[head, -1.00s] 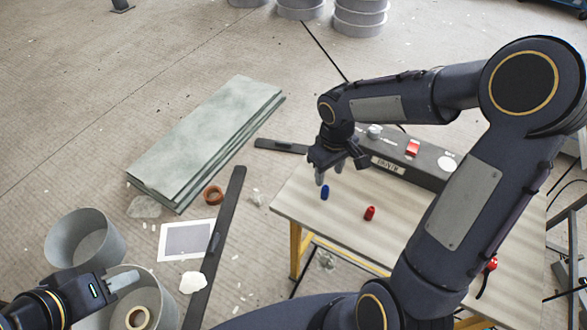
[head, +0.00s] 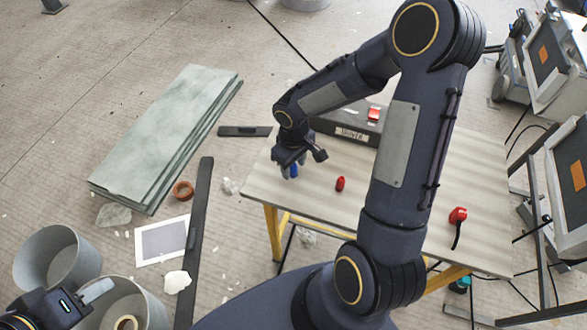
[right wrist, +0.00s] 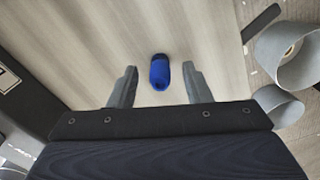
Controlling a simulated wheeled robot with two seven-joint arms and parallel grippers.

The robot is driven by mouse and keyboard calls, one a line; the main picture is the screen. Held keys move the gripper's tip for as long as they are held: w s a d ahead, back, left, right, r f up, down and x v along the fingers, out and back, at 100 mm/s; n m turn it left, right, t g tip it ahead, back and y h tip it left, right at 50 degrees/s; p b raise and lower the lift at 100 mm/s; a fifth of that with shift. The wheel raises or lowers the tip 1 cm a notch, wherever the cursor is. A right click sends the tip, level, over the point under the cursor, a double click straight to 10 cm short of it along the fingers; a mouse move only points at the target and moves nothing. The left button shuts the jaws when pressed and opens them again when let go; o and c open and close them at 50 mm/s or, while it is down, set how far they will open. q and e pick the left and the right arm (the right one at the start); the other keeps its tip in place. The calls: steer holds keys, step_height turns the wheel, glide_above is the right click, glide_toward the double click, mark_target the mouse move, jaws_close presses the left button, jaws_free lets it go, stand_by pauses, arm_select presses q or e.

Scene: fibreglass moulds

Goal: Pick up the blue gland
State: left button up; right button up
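The blue gland (head: 294,171) stands on the table near its left end, partly hidden by my right gripper in the head view. In the right wrist view the blue gland (right wrist: 160,72) lies between and a little beyond the fingertips, touching neither. My right gripper (head: 290,170) is open above it, and its two grey fingers (right wrist: 157,84) are spread apart in the right wrist view. My left gripper (head: 98,290) is at the lower left over the grey buckets; only part of it shows.
A red gland (head: 340,184) stands on the table (head: 400,235) right of the blue one. A dark box with a red button (head: 374,114) sits at the table's back. A red-handled item (head: 457,215) lies at the right. Green-grey sheets (head: 165,130) lie on the floor.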

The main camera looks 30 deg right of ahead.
jaws_close()
